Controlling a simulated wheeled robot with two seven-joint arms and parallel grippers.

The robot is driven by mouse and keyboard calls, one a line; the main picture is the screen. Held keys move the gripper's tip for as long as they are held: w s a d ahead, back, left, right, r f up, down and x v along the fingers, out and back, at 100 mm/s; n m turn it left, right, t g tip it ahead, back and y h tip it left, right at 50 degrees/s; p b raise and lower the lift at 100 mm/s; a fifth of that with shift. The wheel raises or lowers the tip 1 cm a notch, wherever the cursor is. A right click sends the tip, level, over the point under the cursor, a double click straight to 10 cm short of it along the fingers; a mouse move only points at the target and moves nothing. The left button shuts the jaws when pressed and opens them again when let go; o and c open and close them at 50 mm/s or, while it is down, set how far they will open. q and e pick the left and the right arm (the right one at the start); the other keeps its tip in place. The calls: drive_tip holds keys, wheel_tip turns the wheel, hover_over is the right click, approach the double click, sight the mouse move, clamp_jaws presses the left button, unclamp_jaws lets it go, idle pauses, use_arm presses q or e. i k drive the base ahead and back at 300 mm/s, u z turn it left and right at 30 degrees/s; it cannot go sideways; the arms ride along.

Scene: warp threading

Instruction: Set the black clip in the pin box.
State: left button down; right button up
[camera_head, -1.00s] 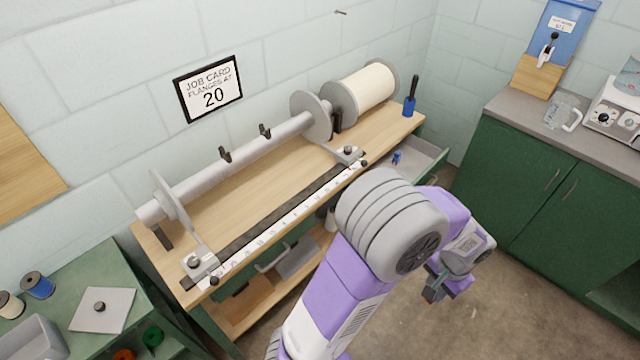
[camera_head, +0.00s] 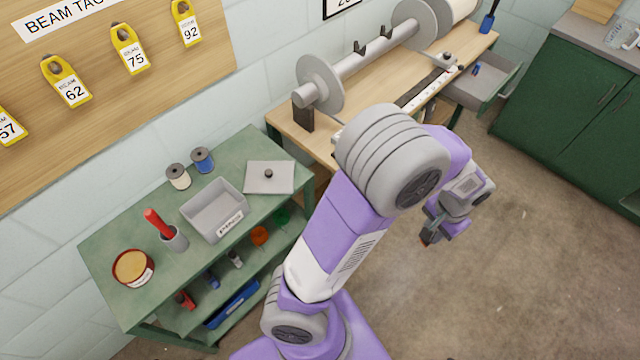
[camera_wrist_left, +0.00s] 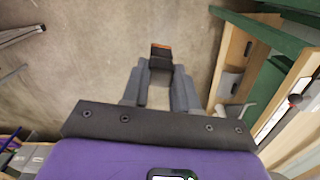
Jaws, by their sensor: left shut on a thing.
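My left gripper (camera_head: 432,228) hangs over the floor, right of the green side table. In the left wrist view its fingers (camera_wrist_left: 160,85) are shut on the black clip (camera_wrist_left: 160,60), a small dark block with an orange-brown end. The clip is only a small dark shape in the head view (camera_head: 427,240). An open grey box (camera_head: 215,212) with a white label, apparently the pin box, stands on the green table (camera_head: 120,228), well away from the gripper. Its label is too small to read surely. My right gripper is not in view.
A grey lid-like plate with a knob (camera_head: 270,178) lies right of the box. Two spools (camera_head: 190,168) stand behind it. A cup with a red-handled tool (camera_head: 172,236) and a round tin (camera_head: 133,267) are to its left. The wooden bench (camera_head: 372,78) stands behind.

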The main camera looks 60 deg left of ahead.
sight(212, 223)
drive_tip(key=k, duration=0.75)
drive_tip(key=u, duration=1.45)
drive_tip(key=i, duration=0.5)
drive_tip(key=z, duration=0.05)
